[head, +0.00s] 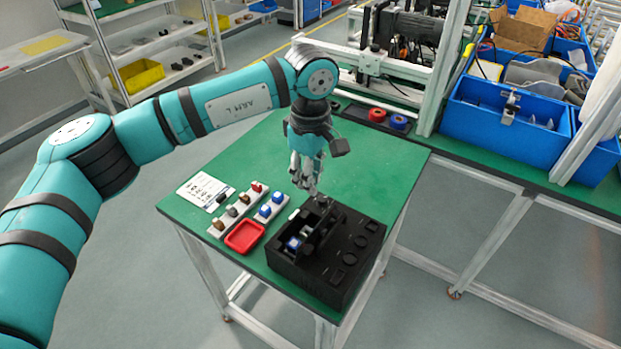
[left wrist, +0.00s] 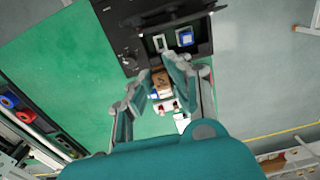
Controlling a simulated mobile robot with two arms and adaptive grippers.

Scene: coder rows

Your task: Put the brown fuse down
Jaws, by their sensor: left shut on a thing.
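My left gripper (head: 308,190) is above the green table, just behind the black box (head: 345,270). In the left wrist view the left gripper (left wrist: 158,82) is shut on the brown fuse (left wrist: 161,79), which sits between its fingertips near the box's edge. In the head view the fuse cannot be made out clearly among the fingers. The box has an open compartment holding a blue-and-white fuse (left wrist: 184,38). My right gripper is not in view.
Left of the box stand a white rack (head: 227,219) with brown, grey and red pieces, a rack with blue pieces (head: 265,211), a red tray (head: 244,237) and a printed sheet (head: 203,189). The green table (head: 240,160) is clear behind them. Red and blue round parts (head: 398,121) lie further back.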

